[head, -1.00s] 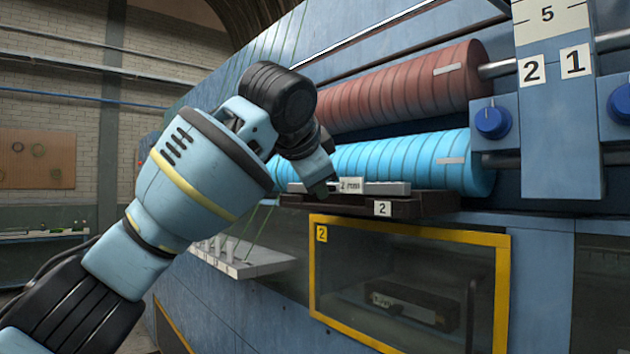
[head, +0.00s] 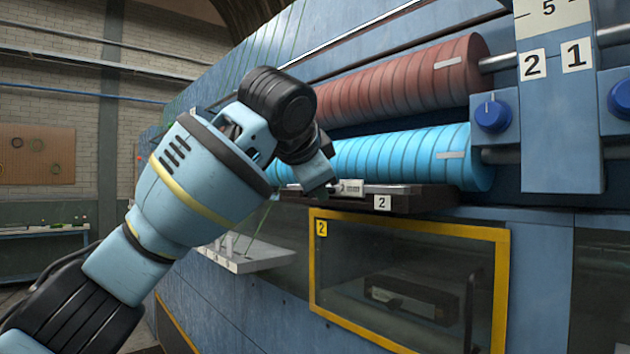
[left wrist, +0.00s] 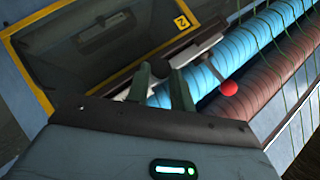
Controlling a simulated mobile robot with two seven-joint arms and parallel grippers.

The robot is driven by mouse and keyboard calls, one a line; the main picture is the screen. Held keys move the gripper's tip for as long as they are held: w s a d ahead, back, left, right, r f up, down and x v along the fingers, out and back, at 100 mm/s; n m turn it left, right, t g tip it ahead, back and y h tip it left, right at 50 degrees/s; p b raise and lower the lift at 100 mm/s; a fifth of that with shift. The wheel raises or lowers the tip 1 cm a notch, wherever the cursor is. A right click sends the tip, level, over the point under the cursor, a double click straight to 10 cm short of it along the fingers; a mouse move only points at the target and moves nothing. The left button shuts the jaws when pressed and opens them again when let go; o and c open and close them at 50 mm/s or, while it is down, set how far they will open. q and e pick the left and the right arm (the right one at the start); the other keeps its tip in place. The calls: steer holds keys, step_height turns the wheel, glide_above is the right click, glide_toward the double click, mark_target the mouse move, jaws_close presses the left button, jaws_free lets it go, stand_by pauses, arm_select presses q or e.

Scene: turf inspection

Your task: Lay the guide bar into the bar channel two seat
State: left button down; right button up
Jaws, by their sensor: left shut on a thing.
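The guide bar (head: 398,188) is a thin grey bar with a white "2 mm" tag. In the head view it lies along the top of the dark bar channel two seat (head: 432,200), which carries a white "2" plate. I cannot tell whether it is fully down in the channel. My left gripper (head: 322,190) is shut on the bar near its left part; the arm hides the bar's left end. In the left wrist view the two fingers (left wrist: 161,80) straddle the bar (left wrist: 198,49). My right gripper is not in view.
A blue ringed roller (head: 405,158) and a red one (head: 400,85) run close above the channel. A yellow-framed window (head: 505,285) is below it. Blue knobs (head: 492,116) are at right. A pale slotted shelf (head: 250,261) sticks out at lower left.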

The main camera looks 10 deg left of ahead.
arm_select(q)
steer(key=shift+f, duration=0.25)
steer(key=c, duration=1.1)
jaws_free()
steer(key=shift+c, duration=0.2)
steer(key=v, duration=0.8)
steer(key=shift+f, duration=0.1)
